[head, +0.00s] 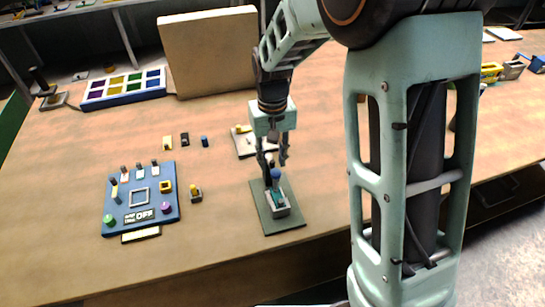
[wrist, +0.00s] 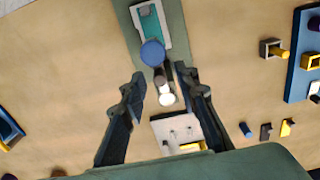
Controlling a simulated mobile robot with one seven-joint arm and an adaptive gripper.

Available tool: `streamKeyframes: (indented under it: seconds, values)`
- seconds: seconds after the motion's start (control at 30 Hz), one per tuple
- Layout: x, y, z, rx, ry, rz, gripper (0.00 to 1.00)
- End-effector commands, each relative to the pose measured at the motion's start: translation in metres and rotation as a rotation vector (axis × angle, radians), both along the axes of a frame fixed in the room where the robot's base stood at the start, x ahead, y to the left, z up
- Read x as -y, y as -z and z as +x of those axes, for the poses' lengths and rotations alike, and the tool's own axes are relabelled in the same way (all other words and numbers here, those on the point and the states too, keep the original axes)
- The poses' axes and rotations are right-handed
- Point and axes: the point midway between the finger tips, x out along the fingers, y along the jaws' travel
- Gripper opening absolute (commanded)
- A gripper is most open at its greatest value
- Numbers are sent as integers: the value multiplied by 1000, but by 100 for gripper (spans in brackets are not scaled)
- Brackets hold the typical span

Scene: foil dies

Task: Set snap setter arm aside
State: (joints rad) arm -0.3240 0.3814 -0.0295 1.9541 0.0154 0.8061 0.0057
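A pale grey setter body with a teal inset (head: 278,207) stands on a dark green mat (head: 283,229); in the wrist view the setter body (wrist: 166,39) is at the top. A round blue knob (wrist: 153,53) is at its near end, with a short dark rod (wrist: 160,78) and a white round tip beside it (wrist: 166,99). I take this knobbed piece to be the setter arm. My gripper (head: 275,163) points down just above the mat's far end. Its fingers are apart on either side of the rod and white tip, seen in the wrist view (wrist: 161,88). No grip shows.
A pale plate (head: 244,146) with a yellow piece lies just behind the mat. A compartment tray (head: 122,101) and upright board stand farther back.

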Motion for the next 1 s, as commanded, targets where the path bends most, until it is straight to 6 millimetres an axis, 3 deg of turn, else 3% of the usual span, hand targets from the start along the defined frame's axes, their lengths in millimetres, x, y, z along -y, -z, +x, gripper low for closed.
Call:
streamKeyframes:
  seconds: [0.2,0.47,1.0]
  values:
    - [0,0,0,0,0,0,28]
    - [0,0,0,0,0,0,0]
    - [6,0,2,0,-10,0,0]
